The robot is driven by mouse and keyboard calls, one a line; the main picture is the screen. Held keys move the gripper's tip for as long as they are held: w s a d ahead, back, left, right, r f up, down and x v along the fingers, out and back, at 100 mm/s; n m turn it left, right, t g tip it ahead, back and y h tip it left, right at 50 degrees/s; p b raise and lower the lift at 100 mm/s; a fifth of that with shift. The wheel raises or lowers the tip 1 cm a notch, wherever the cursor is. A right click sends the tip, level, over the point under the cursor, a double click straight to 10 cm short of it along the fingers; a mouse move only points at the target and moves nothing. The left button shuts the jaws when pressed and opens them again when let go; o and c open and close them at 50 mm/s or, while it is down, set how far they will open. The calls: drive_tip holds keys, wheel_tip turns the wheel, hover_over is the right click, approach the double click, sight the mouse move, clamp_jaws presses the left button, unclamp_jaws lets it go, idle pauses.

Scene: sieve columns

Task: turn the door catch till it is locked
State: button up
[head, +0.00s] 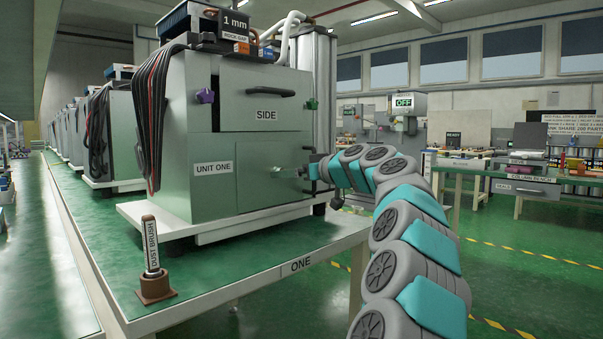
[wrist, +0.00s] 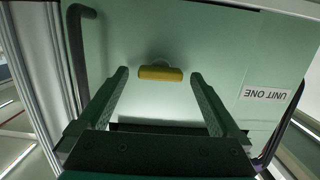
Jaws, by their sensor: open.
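The door catch (wrist: 161,73) is a small yellow bar on a round pale base, on a pale green panel. It lies level across the wrist picture. My gripper (wrist: 160,76) is open, with one dark finger on each side of the catch. The fingertips look apart from its ends, and I cannot tell how near they are to the panel. In the head view my gripper (head: 297,173) is at the lower front of the green cabinet (head: 262,165) marked UNIT ONE. The catch is too small to make out clearly there.
A dark bar handle (wrist: 80,45) stands at the left in the wrist view. The cabinet rests on a pale base on the bench (head: 250,259). A dust brush (head: 151,247) stands upright in a brown holder at the bench's front left. A black handle (head: 270,93) is above, marked SIDE.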

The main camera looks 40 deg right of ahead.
drive_tip(key=shift+w+f, duration=0.1)
drive_tip(key=shift+w, duration=0.45)
drive_tip(key=c, duration=1.5)
drive_tip(key=o, duration=1.5)
drive_tip(key=s+r, duration=0.1)
drive_tip(key=s, duration=0.6)
drive_tip(key=shift+s+d, duration=0.25)
drive_tip(key=shift+s, duration=0.1)
drive_tip(key=shift+s, duration=0.1)
